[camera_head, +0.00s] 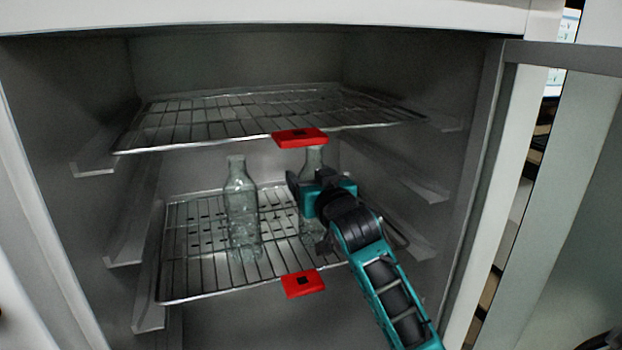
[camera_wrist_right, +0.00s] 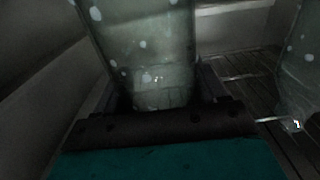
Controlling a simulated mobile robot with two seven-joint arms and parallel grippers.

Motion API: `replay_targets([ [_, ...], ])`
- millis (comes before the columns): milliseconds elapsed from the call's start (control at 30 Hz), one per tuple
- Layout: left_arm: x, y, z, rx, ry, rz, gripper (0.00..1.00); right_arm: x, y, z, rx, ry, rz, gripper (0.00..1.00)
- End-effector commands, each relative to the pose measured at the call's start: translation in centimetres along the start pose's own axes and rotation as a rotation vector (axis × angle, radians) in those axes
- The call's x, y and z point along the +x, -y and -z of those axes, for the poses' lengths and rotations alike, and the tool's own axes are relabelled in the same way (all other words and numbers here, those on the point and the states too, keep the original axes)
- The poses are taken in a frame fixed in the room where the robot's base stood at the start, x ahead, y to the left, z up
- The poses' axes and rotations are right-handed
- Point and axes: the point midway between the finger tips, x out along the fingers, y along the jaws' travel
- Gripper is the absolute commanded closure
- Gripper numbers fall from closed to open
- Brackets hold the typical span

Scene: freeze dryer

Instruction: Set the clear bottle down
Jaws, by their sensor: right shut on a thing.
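My right gripper (camera_head: 307,190) reaches into the freeze dryer chamber and is shut on a clear bottle (camera_head: 313,160). That bottle is upright at the right part of the lower rack (camera_head: 181,288), partly hidden by the gripper. In the right wrist view the held bottle (camera_wrist_right: 150,60) fills the middle between the fingers (camera_wrist_right: 160,100). I cannot tell whether its base touches the rack. A second clear bottle (camera_head: 241,210) stands upright on the lower rack to the left. It also shows at the right edge of the wrist view (camera_wrist_right: 297,80). My left gripper is not in view.
An upper wire rack (camera_head: 190,138) with a red tag (camera_head: 300,137) hangs close above the bottles. Another red tag (camera_head: 302,283) is on the lower rack's front edge. The lower rack is bare at its left side. The open door (camera_head: 560,200) stands at the right.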

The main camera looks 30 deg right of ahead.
Motion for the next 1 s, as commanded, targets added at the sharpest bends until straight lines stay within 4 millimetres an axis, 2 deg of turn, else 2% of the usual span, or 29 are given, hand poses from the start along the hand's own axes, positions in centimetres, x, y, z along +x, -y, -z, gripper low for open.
replay_targets([
  [67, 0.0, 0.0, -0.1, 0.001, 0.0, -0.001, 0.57, 0.0, 0.0, -0.2, 0.0, -0.001, 0.0, 0.67],
  [100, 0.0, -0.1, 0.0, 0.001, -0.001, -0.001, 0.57, 0.0, 0.0, -0.3, 0.0, 0.001, 0.0, 0.28],
  [367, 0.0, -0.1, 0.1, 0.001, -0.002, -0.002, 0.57, 0.0, 0.0, -0.3, 0.0, 0.001, 0.0, 0.03],
  [667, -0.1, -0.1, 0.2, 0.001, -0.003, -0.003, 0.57, 0.0, 0.0, 0.2, -0.001, -0.001, 0.0, 0.03],
  [867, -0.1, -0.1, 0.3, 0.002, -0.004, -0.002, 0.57, -2.4, 0.0, 0.0, 0.0, 0.001, 0.0, 0.03],
  [1000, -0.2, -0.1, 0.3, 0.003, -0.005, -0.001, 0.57, -5.3, 0.0, -0.1, 0.0, 0.003, 0.001, 0.03],
])
